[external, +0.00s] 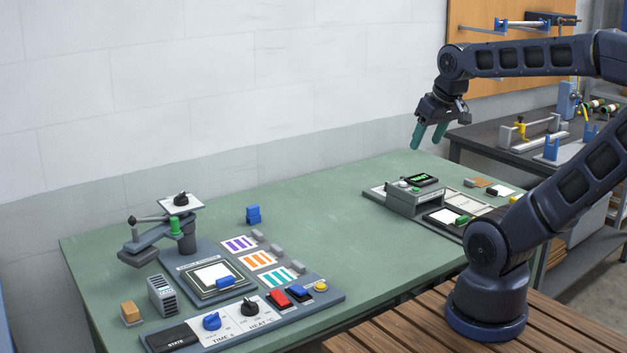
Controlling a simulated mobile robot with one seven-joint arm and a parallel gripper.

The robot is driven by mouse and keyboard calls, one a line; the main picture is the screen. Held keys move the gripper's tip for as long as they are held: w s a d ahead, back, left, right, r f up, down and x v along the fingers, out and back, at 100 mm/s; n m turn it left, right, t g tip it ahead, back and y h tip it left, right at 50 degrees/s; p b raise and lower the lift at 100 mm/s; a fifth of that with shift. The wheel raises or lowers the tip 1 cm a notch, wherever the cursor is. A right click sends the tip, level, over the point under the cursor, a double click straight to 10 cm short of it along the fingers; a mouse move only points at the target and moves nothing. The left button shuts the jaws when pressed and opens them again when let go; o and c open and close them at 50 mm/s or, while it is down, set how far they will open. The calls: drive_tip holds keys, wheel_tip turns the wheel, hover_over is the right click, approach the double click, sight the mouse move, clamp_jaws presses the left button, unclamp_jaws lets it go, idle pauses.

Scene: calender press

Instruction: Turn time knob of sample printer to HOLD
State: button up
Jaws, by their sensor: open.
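The sample printer (190,268) stands at the front left of the green table. Its blue time knob (212,321) sits on a white panel marked TIME at the front edge. A black heat knob (249,306) is just right of it. I cannot read the time knob's setting. My gripper (429,136) is open and empty, pointing down high above the far right of the table, far from the time knob.
A grey device with a display (415,197) stands at the table's right end. Red and blue switches (280,299) and a yellow button (320,286) are right of the knobs. A fan-like box (162,295) stands left of the bed. The middle of the table (320,215) is clear.

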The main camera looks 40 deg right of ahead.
drive_tip(key=w+a+n+g, duration=0.2)
drive_tip(key=w+a+n, duration=0.4)
drive_tip(key=w+a, duration=0.45)
drive_tip(key=n+g, duration=0.3)
drive_tip(key=n, duration=1.3)
hover_over(211, 315)
wheel_tip(211, 315, down, 20)
wheel_tip(211, 315, down, 11)
drive_tip(key=shift+r, duration=0.1)
drive_tip(key=shift+c, duration=0.5)
drive_tip(key=c, duration=0.9)
